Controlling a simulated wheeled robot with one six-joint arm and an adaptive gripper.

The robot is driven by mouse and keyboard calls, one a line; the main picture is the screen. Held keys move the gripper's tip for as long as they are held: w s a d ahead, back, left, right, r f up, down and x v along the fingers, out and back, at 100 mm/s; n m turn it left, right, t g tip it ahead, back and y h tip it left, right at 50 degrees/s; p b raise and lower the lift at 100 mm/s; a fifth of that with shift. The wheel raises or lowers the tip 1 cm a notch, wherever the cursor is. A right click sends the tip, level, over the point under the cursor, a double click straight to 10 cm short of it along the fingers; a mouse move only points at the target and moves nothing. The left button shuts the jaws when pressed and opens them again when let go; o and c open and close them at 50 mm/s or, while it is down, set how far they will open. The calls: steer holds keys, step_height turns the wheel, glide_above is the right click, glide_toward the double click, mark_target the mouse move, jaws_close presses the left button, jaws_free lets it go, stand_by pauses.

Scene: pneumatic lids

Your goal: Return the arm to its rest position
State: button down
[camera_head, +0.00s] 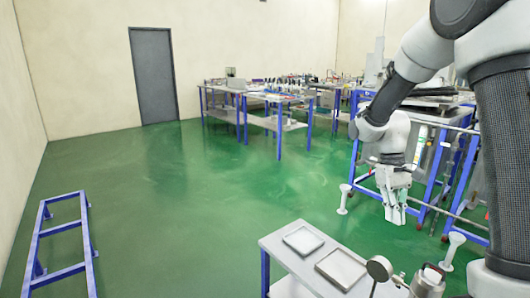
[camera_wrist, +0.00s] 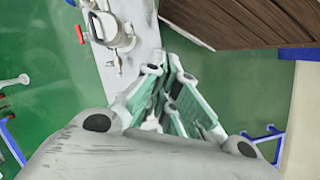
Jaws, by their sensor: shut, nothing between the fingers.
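My arm reaches down from the upper right in the head view, with my gripper (camera_head: 396,212) hanging at its end, pointing down. The gripper is shut and empty, in the air above the green floor, beyond the small table. In the wrist view my gripper (camera_wrist: 170,88) shows its pale finger links with green-tinted faces close together. Nothing is held between the fingers.
A small table (camera_head: 268,243) with two shallow trays (camera_head: 303,240) and a round gauge (camera_head: 379,268) stands at the front right. Blue-legged workbenches (camera_head: 275,125) stand at the back. A low blue frame (camera_head: 62,228) lies at left. The middle floor is clear.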

steer(key=s+r+m+t+y, duration=0.1)
steer(key=s+r+t, duration=0.6)
steer(key=s+r, duration=0.8)
steer(key=s+d+m, duration=0.1)
steer(key=s, duration=0.3)
steer(key=shift+s+r+t, duration=0.15)
steer(key=shift+t, duration=0.25)
